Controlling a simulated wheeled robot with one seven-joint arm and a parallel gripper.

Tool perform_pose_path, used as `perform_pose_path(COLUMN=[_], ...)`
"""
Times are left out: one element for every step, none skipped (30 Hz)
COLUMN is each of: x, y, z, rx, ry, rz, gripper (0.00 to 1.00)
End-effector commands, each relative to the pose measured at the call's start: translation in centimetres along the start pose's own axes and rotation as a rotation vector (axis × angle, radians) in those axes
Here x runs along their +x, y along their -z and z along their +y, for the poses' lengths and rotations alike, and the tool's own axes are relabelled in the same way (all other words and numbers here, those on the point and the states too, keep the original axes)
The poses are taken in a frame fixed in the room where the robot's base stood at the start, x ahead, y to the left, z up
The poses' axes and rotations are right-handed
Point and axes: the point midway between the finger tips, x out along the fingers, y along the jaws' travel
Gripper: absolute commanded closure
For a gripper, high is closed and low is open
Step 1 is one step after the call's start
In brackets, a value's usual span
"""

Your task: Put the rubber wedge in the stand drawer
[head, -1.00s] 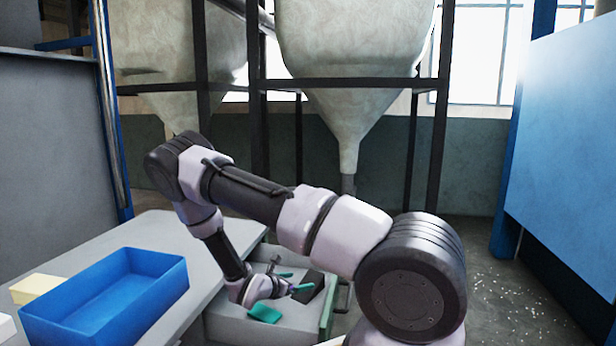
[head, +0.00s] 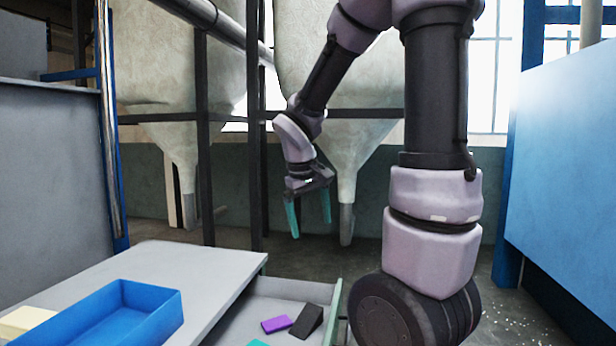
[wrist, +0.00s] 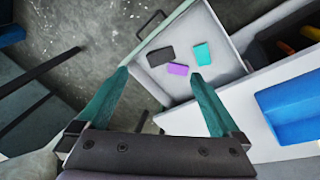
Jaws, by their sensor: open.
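The dark rubber wedge (head: 306,321) lies inside the pulled-out stand drawer (head: 262,307), near its front panel. In the wrist view the wedge (wrist: 160,56) rests on the pale floor of the drawer (wrist: 190,32), beside a purple block (wrist: 178,69) and a teal block (wrist: 202,53). My gripper (head: 311,229) is open and empty, well above the drawer, with its teal fingers pointing down. In the head view the teal block (head: 257,343) is cut by the bottom edge.
A blue tray (head: 150,297) stands on the grey worktop left of the drawer, with a pale yellow block (head: 25,320) beside it. A large blue panel (head: 560,160) stands at the right. Dark frame posts and hoppers stand behind my arm. A dark compartment (wrist: 262,55) holds coloured pieces.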

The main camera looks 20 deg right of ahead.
Motion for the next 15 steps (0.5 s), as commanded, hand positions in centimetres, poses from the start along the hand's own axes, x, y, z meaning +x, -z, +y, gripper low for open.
perform_pose_path(x=[-2.0,-3.1,-4.5,-5.5,-6.5,-7.8,-8.7,-9.6,-10.7,-11.4,-12.1,-12.9,-13.4,-13.8,-14.3], y=[-0.9,-1.5,-2.2,-2.8,-3.3,-4.0,-4.6,-5.1,-5.8,-6.2,-6.6,-7.1,-7.5,-7.7,-8.0], z=[0.1,-0.1,-0.3,-0.5,-0.7,-1.0,-1.2,-1.4,-1.8,-2.0,-2.2,-2.5,-2.7,-2.9,-3.1], rx=[0.072,0.113,0.165,0.203,0.242,0.289,0.323,0.355,0.393,0.418,0.442,0.469,0.487,0.503,0.518], ry=[0.045,0.075,0.113,0.142,0.171,0.209,0.236,0.264,0.296,0.320,0.341,0.367,0.384,0.399,0.415], rz=[0.048,0.073,0.106,0.131,0.156,0.190,0.215,0.240,0.270,0.292,0.312,0.336,0.351,0.365,0.380], gripper=[0.00,0.00,0.00,0.00,0.00,0.00,0.00,0.00,0.00,0.00,0.00,0.00,0.00,0.00,0.00])
